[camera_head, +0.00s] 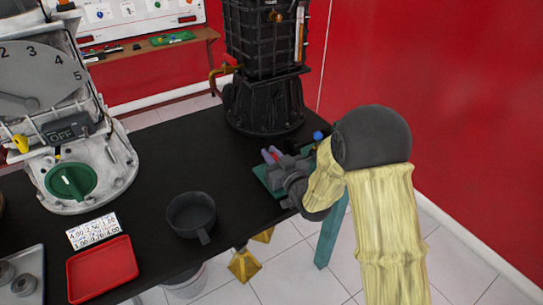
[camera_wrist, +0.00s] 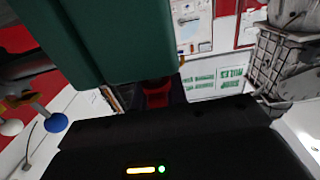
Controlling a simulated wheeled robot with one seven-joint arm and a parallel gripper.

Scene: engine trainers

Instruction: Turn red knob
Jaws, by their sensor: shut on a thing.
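A red knob (camera_wrist: 157,95) shows in the wrist view, below a large dark green block (camera_wrist: 140,40). The dark fingers of my gripper (camera_wrist: 158,88) sit at either side of it and are shut on it. In the head view, my gripper (camera_head: 284,178) is at the right edge of the black table, over a small teal-based device (camera_head: 262,176). The red knob cannot be made out there, as my gripper and wrist cover much of the device.
A black engine-like unit (camera_head: 264,105) stands behind the device. A red wall (camera_head: 440,100) is at the right.

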